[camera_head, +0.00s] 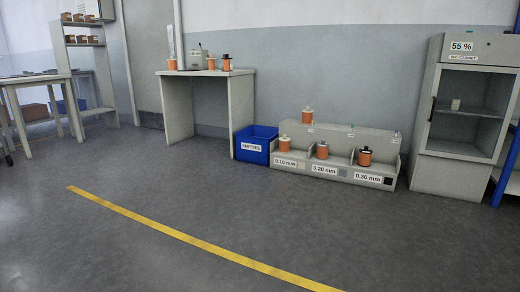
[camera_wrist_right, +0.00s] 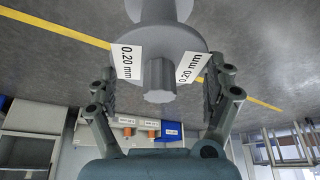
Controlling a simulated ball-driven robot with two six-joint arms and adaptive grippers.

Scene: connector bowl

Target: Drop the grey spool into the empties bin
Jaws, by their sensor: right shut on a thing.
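The grey spool (camera_wrist_right: 157,40) is in the right wrist view, with a wide flange, a short hub and white "0.20 mm" labels. The empties bin (camera_head: 252,159) is a blue open box labelled "EMPTIES" on the floor in the head view, between the grey table and the spool rack. A blue shape that looks like the bin shows far off in the right wrist view (camera_wrist_right: 172,131). No gripper shows in the head view, and my left gripper is in neither view.
The stepped spool rack (camera_head: 325,171), with several orange spools, stands right of the bin. The grey table (camera_head: 177,108) stands left of it and the dry cabinet (camera_head: 452,165) at the right. The floor before the bin is clear, with a flat yellow line (camera_head: 185,236).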

